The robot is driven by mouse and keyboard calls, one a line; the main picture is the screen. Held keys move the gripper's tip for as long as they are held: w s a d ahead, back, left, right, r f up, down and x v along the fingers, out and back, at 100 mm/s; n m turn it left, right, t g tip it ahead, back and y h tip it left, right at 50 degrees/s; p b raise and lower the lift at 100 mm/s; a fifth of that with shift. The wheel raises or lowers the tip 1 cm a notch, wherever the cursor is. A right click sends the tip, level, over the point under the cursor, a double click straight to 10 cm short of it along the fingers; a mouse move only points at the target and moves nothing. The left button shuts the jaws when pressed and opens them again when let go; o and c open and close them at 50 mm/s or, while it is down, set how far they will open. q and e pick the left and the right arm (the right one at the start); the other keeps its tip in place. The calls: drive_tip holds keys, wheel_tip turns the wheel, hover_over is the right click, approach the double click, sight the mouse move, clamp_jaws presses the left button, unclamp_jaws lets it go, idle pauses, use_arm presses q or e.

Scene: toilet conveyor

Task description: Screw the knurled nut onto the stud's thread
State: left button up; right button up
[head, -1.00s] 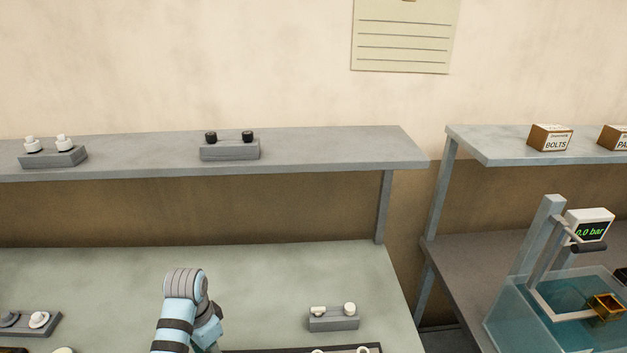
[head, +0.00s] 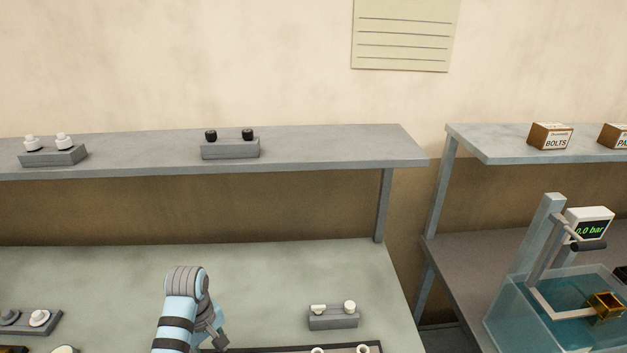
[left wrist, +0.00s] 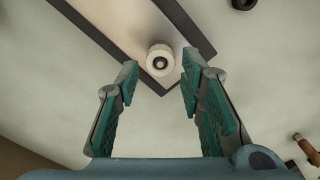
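In the left wrist view, a white round piece with a dark centre (left wrist: 160,60) lies just beyond my fingertips, in line with the gap between them. It looks like the knurled nut, but I cannot make out knurling. It rests on a pale strip with dark edges. My left gripper (left wrist: 159,67) is open and empty, its teal-padded fingers to either side of the piece and apart from it. In the head view my left arm is at the bottom and its fingertips are hidden. I cannot pick out the stud's thread. My right gripper is not in view.
A dark-edged tray (head: 290,350) with white rings is cut off at the bottom edge. A grey block (head: 333,322) with two white parts stands behind it. Another holder (head: 30,324) is at the left. A shelf (head: 330,148) spans the back. A water tank (head: 520,310) stands right.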

use_arm(q)
drive_tip(key=shift+f, duration=0.15)
drive_tip(key=shift+f, duration=1.4)
drive_tip(key=shift+c, duration=0.6)
drive_tip(key=c, duration=0.7)
drive_tip(key=m, duration=0.2)
drive_tip(key=shift+r+m, duration=0.1)
drive_tip(key=shift+m, duration=0.3)
clamp_jaws()
drive_tip(key=m, duration=0.3)
drive_tip(key=o, duration=0.7)
unclamp_jaws()
drive_tip(key=shift+m, duration=0.5)
drive_tip(key=shift+o, duration=0.2)
